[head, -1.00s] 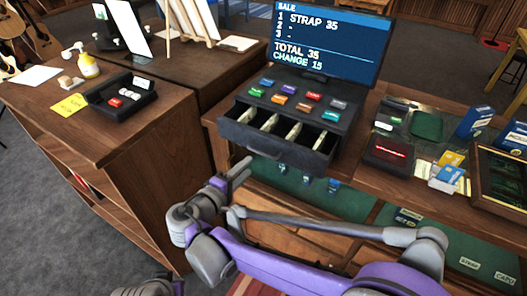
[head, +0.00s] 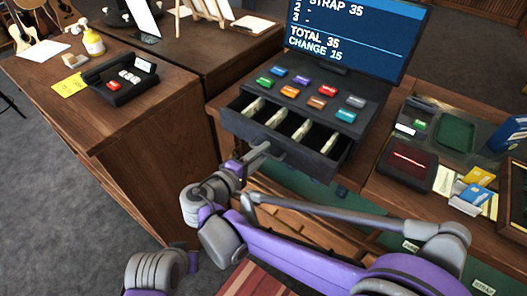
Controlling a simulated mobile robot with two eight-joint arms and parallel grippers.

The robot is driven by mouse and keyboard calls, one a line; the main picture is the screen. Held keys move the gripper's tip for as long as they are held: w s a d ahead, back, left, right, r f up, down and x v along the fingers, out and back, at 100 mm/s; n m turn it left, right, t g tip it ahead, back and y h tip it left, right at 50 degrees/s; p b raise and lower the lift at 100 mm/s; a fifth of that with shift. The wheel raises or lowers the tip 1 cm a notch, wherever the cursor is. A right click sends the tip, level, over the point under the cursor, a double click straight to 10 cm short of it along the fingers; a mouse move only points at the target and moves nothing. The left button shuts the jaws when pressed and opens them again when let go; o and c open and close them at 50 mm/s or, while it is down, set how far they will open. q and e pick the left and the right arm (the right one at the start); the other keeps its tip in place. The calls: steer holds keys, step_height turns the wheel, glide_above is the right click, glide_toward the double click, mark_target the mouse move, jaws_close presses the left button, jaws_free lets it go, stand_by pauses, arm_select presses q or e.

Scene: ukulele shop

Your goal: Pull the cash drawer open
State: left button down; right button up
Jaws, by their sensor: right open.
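The black cash drawer (head: 318,160) sticks out from under the register (head: 308,90) in the head view. It stands open, and several compartments with banknotes show inside. My right gripper (head: 258,156) is open, low in front of the drawer's front face, left of its middle. Its fingertips overlap the area of the drawer's handle, which they partly hide. I cannot tell whether they touch it. My left gripper is not in view.
A screen (head: 350,35) reading total 35, change 15 stands behind the register. A card terminal (head: 405,165) and small boxes lie to the right.

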steer(key=shift+s, duration=0.1)
steer(key=shift+c, duration=0.9)
jaws_close()
stand_by(0.4)
